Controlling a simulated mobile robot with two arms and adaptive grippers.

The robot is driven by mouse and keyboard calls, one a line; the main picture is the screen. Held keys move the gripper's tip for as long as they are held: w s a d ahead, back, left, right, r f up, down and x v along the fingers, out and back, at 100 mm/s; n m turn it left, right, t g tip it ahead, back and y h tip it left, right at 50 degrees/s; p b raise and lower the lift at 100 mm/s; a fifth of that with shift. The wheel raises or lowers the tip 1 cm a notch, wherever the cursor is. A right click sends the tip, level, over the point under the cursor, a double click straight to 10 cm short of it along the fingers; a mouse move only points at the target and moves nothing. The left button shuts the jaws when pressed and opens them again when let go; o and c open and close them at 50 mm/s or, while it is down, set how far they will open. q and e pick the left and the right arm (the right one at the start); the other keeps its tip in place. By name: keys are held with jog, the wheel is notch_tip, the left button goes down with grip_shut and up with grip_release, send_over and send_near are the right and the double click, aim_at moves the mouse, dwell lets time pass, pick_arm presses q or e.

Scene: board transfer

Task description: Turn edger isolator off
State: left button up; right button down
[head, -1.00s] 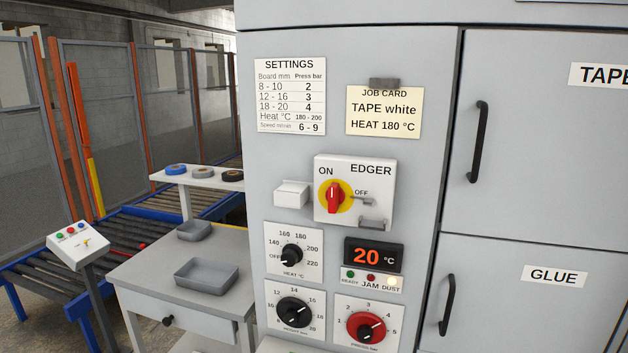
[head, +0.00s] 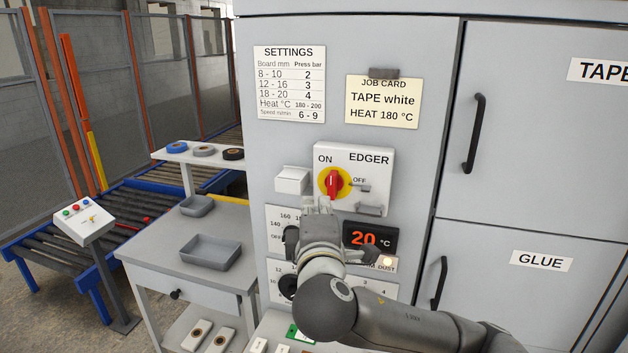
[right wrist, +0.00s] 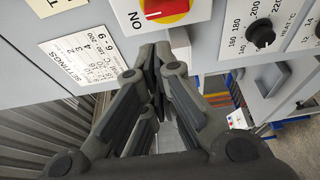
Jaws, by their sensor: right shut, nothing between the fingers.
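The edger isolator is a white box (head: 376,169) on the grey cabinet front, with a red handle (head: 335,184) on a yellow disc. The handle stands roughly upright, by the ON mark; OFF is to its right. In the right wrist view the red handle (right wrist: 165,9) is cut by the top edge. My right gripper (head: 320,204) is shut and empty, its fingertips just below the handle. In the right wrist view its fingers (right wrist: 157,62) meet below the isolator box. I cannot tell whether they touch it. My left gripper is in neither view.
A small metal hasp (head: 370,209) sticks out at the box's lower right, and a white block (head: 292,180) projects at its left. The temperature display (head: 369,237) and knobs below are partly behind my right arm. A table with grey trays (head: 210,250) stands left.

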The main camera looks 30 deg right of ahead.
aim_at(333, 185)
jog(key=shift+w, duration=0.1)
jog(key=p+x, duration=0.4)
jog(key=x, duration=0.6)
jog(key=shift+f, duration=0.1)
dwell(0.4)
